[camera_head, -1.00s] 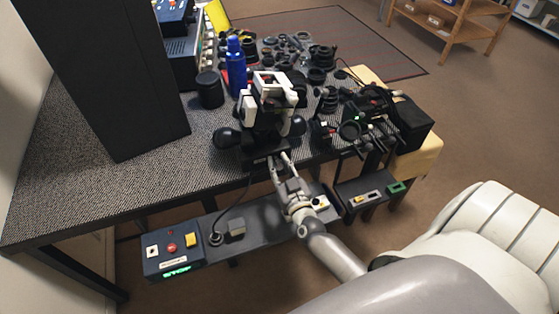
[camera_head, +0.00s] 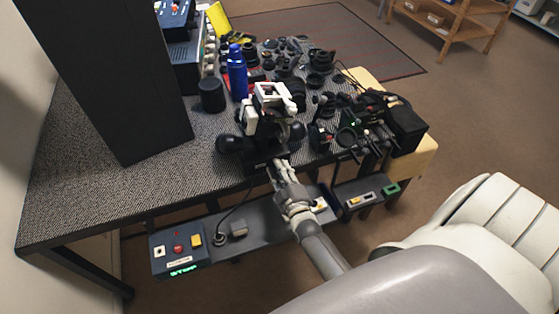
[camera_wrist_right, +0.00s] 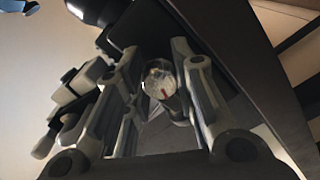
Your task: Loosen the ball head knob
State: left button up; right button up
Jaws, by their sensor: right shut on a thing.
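The ball head stand (camera_head: 264,132) is a black device at the table's front edge, with a white bracket (camera_head: 272,92) on top. My right gripper (camera_head: 277,165) reaches up to its front side from below. In the right wrist view, a round, shiny knob (camera_wrist_right: 160,80) with a red mark sits between the two fingers of the right gripper (camera_wrist_right: 156,66). The gripper is shut on this knob. The head view does not show the knob clearly; the fingers cover that spot. My left gripper is not in view.
A tall black panel (camera_head: 100,75) stands at the left. A blue bottle (camera_head: 237,75) and a black cylinder (camera_head: 211,95) are behind the stand. Many lens parts crowd the table's right side. A control box (camera_head: 180,250) hangs below the front edge. The table's front left is clear.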

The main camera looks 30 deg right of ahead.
jog(key=shift+a+n, duration=0.1)
jog(key=shift+n, duration=1.7)
jog(key=o, duration=1.1)
jog(key=shift+c, duration=0.2)
jog(key=v, duration=0.7)
jog(key=shift+s, duration=0.25)
jog(key=shift+w, duration=0.1)
